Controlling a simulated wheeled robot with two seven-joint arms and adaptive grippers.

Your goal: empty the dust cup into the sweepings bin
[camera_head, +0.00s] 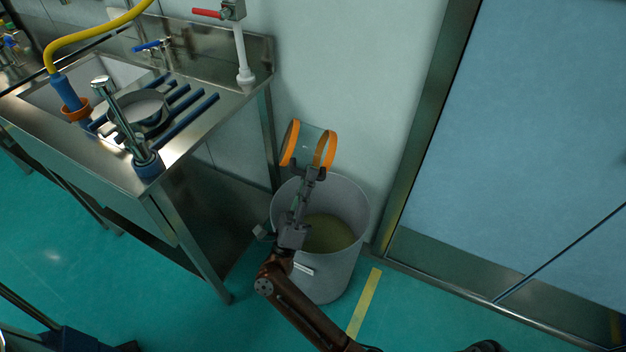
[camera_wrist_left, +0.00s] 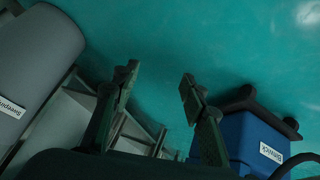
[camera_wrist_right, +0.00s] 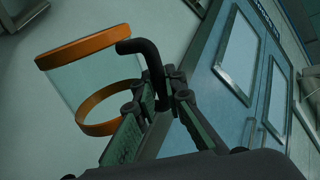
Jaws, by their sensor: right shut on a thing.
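The dust cup (camera_head: 309,146) is a clear cylinder with an orange ring at each end and a dark handle. It is tipped on its side above the back rim of the sweepings bin (camera_head: 346,269). My right gripper (camera_head: 311,176) is shut on its handle; the cup also shows in the right wrist view (camera_wrist_right: 92,83). No dust shows through its clear wall. The grey, round bin is open, with a yellowish-brown layer inside. Its labelled side shows in the left wrist view (camera_wrist_left: 42,60). My left gripper (camera_wrist_left: 158,85) is open and empty, away from the cup.
A steel sink bench (camera_head: 185,150) with a sieve pan (camera_head: 140,111) and a yellow hose (camera_head: 95,33) stands left of the bin. A pale wall is behind it and a blue door (camera_head: 510,150) to the right. A blue container (camera_wrist_left: 250,140) is near my left gripper.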

